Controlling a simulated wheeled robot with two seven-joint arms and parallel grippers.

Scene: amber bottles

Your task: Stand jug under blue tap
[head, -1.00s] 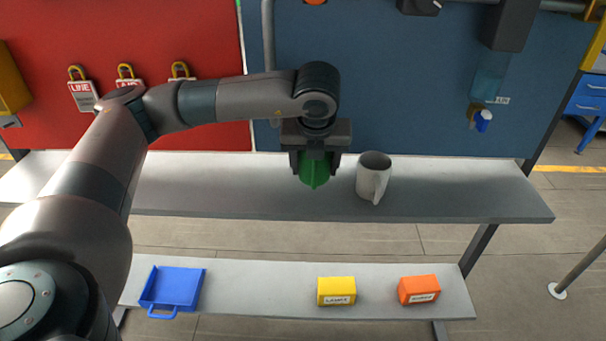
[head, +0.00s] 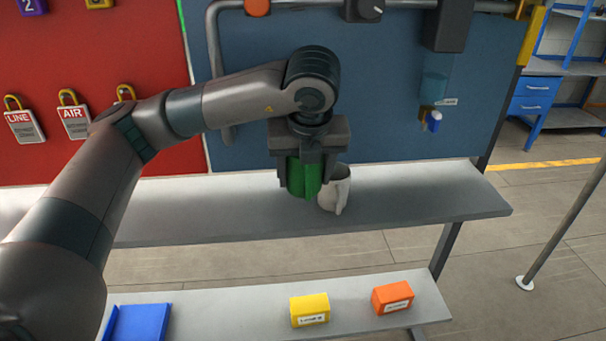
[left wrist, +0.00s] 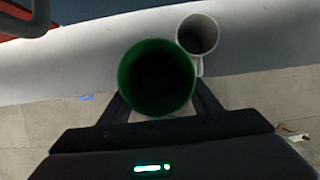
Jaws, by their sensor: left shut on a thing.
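My left gripper (head: 304,180) is shut on a green jug (head: 312,183), held upright over the upper shelf. From the head view I cannot tell how far it is above the shelf. In the left wrist view the green jug (left wrist: 157,80) shows its round open mouth between the fingers. The blue tap (head: 434,120) is on the blue panel to the right, beneath a clear bluish container. My right gripper is not in view.
The upper shelf (head: 430,202) is clear right of the mug, below the tap. A lower shelf (head: 250,310) carries a yellow box (head: 309,310), an orange box (head: 392,297) and a blue tray (head: 142,322). A grey pipe (head: 213,60) runs along the blue panel.

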